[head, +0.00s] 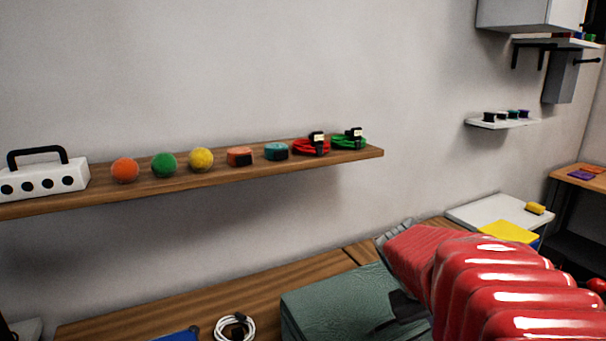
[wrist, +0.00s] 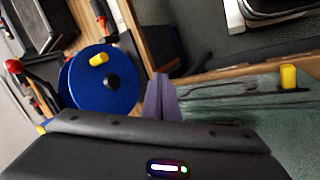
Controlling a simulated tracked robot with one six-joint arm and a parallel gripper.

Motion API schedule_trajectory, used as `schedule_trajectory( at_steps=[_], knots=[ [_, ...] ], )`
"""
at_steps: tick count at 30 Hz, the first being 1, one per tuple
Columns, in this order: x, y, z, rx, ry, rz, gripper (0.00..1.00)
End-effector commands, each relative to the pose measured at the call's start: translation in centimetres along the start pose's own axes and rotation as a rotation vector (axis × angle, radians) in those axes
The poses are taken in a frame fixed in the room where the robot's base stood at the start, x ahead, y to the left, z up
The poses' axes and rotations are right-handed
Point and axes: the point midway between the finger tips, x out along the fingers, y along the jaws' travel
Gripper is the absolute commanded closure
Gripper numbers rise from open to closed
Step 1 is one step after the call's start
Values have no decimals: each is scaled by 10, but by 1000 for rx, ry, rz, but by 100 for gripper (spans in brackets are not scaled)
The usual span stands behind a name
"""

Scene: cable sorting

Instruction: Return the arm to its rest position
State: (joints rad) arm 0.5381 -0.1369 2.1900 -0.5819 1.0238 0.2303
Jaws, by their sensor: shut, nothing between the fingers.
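My arm, red and ribbed, reaches in from the lower right in the head view. Its end, my gripper (head: 394,234), is a small grey shape above the green case (head: 335,300) on the bench. In the wrist view the two fingers of my gripper (wrist: 160,97) lie together, shut, with nothing between them. They point between a blue disc (wrist: 107,80) with a yellow knob and a green surface (wrist: 240,100). Whether the gripper touches anything cannot be told.
A wall shelf (head: 220,178) holds a white box, coloured balls, tape rolls and red and green cables. A coiled white cable (head: 235,327) lies on the wooden bench (head: 200,309). A white board (head: 480,213) and a yellow-topped box (head: 508,232) are at the right.

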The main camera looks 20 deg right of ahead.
Motion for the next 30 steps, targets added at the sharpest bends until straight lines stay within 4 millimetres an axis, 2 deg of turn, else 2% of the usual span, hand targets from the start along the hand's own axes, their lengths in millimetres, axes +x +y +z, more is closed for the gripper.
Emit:
schedule_trajectory(
  at_steps=[1, 6, 15, 21, 24, 30],
  knots=[
    [-10, -18, 5, -20, 26, -44, 100],
    [-38, -73, 23, -79, 106, -188, 100],
    [-91, -151, 62, -169, 252, -406, 100],
    [-125, -190, 91, -213, 341, -528, 100],
    [-140, -202, 107, -240, 384, -573, 100],
    [-169, -213, 123, -308, 476, -612, 100]
  ],
)
